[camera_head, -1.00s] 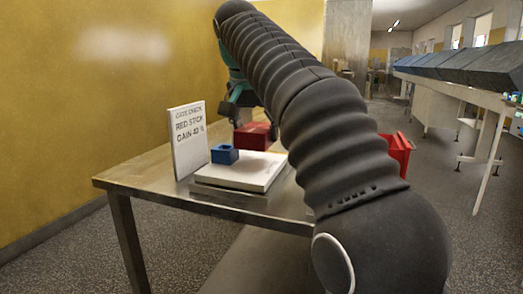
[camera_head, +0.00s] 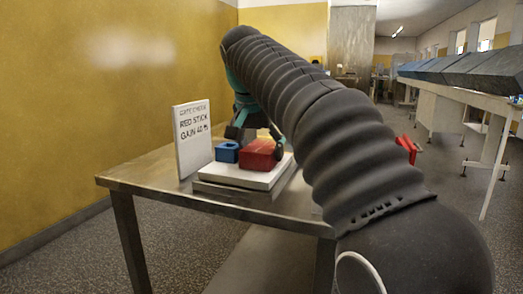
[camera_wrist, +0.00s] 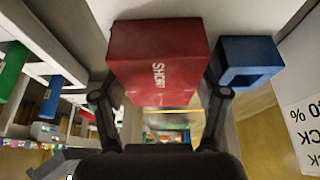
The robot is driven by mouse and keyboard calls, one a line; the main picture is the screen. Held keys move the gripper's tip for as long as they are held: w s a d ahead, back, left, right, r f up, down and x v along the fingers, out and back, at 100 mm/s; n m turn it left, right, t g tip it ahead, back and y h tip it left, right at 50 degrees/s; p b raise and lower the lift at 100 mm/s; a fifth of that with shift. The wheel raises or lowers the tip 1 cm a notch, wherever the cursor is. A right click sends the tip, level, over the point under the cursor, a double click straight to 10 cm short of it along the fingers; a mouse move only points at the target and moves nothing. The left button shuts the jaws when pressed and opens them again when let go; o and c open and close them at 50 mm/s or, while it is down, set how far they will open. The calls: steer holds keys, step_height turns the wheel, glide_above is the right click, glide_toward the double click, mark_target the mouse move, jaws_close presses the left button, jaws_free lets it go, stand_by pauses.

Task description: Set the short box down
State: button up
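The short box (camera_head: 261,155) is red. In the wrist view the short box (camera_wrist: 158,62) shows the white word "SHORT" on its side. My gripper (camera_head: 257,142) is above it in the head view, with the fingers reaching down at its sides. In the wrist view my gripper (camera_wrist: 160,84) has one finger against each side of the box. The box is at the top of a white plate (camera_head: 231,176) and appears to rest on it, but its underside is hidden. A blue open box (camera_head: 228,152) stands on the plate just left of it.
The plate sits on a metal table (camera_head: 148,178). An upright sign (camera_head: 192,138) reading "RED STICK GAIN 40 %" stands left of the plate. A red container (camera_head: 408,148) is partly hidden behind my arm. A long bench (camera_head: 465,95) runs along the right.

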steer(key=shift+o, duration=0.3)
steer(key=shift+r, duration=0.25)
steer(key=p+v, duration=0.2)
steer(key=v, duration=0.8)
steer(key=shift+r, duration=0.25)
steer(key=shift+s+a+r, duration=0.1)
steer(key=shift+s+r, duration=0.15)
steer(key=shift+r, duration=0.3)
steer(key=shift+s, duration=0.1)
